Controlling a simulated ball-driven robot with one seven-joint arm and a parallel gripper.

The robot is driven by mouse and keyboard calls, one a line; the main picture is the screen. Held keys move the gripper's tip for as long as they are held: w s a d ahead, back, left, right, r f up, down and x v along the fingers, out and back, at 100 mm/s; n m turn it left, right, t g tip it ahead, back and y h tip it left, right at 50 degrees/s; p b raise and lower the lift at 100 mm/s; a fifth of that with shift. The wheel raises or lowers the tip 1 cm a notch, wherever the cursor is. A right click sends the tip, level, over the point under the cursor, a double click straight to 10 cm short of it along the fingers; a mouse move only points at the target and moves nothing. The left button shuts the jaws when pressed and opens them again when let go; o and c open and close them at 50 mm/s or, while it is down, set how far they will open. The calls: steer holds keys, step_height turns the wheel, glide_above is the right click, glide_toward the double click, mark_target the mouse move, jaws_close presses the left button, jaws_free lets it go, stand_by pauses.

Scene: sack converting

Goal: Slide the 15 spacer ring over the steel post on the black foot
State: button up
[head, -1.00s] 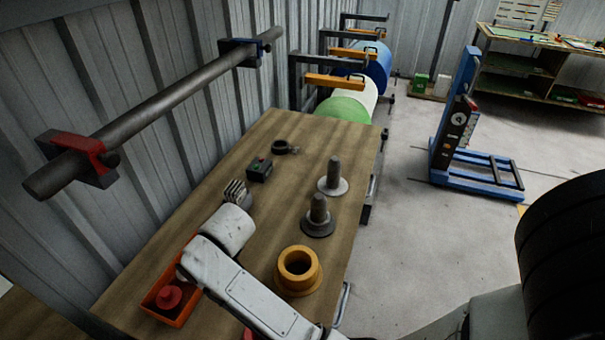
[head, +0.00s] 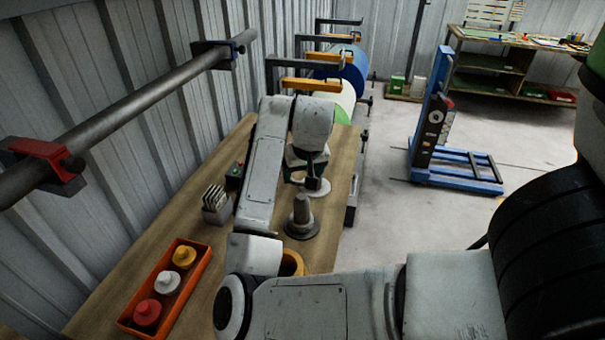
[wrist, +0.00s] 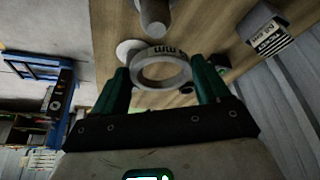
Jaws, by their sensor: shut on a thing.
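My gripper (wrist: 163,88) is shut on a light grey ring (wrist: 143,82), gripped at its sides between the green fingers. The ring bears "mm" lettering; its number is not readable. In the head view my gripper (head: 305,172) is over the far part of the bench, and the ring is not clear there. The grey post (head: 301,208) on the black foot (head: 300,229) stands upright, nearer than my gripper, with nothing around it. That post shows beyond the ring in the wrist view (wrist: 154,14), apart from it. A second, pale foot (head: 314,188) is partly hidden under my gripper.
An orange tray (head: 128,322) with red, white and yellow pieces is at the bench's near left. A slotted grey block (head: 216,207) stands left of the post. A yellow flanged piece (head: 291,264) is partly hidden behind my arm. A pipe (head: 130,108) runs along the wall.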

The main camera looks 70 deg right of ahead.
mark_target(303, 205)
steer(key=shift+a, duration=0.1)
stand_by(0.3)
steer(key=shift+s+a+p, duration=0.1)
steer(key=shift+s+p, duration=0.05)
steer(key=shift+p, duration=0.2)
steer(key=shift+f, duration=0.3)
steer(key=shift+f+b, duration=3.4)
steer(key=shift+f, duration=2.3)
steer(key=o, duration=1.2)
steer(key=shift+f, duration=0.1)
steer(key=v, duration=1.1)
steer(key=shift+p, duration=0.3)
